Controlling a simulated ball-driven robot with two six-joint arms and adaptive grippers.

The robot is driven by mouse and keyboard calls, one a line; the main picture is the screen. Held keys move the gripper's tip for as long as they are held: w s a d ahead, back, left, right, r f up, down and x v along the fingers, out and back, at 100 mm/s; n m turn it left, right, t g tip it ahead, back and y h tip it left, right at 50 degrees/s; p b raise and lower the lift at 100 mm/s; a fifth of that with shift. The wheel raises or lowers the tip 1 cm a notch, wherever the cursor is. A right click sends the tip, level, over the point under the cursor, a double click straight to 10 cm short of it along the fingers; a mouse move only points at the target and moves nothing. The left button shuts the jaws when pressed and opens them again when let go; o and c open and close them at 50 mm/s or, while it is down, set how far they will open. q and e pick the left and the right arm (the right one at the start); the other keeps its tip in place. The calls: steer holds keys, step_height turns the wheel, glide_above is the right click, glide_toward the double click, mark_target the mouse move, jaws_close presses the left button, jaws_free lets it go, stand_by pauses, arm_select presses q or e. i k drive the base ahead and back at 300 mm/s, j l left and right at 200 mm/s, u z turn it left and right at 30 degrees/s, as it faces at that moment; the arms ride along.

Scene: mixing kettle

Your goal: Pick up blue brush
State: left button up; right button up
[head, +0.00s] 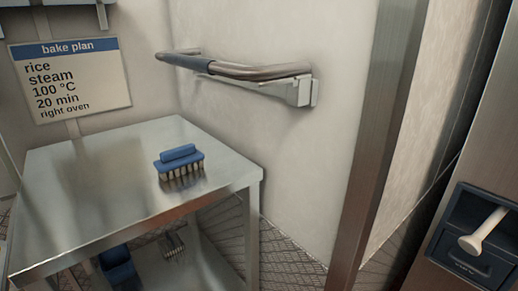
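The blue brush (180,162) lies on the steel table (95,185), towards the right side of its top. It has a blue handle on top of a blue block, and pale bristles point down to the tabletop. Nothing touches it from above. Neither of my grippers shows in the head view.
A metal rail (235,70) is mounted on the wall behind the table. A bake plan sign (70,80) hangs at the back left. A blue container (118,268) sits on the lower shelf. A dark panel with a white handle (483,232) is at the right. The tabletop around the brush is clear.

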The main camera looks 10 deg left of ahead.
mark_target(172, 162)
steer(key=j+u, duration=0.2)
steer(key=u, duration=0.25)
steer(key=j+u, duration=0.25)
steer(key=u, duration=0.2)
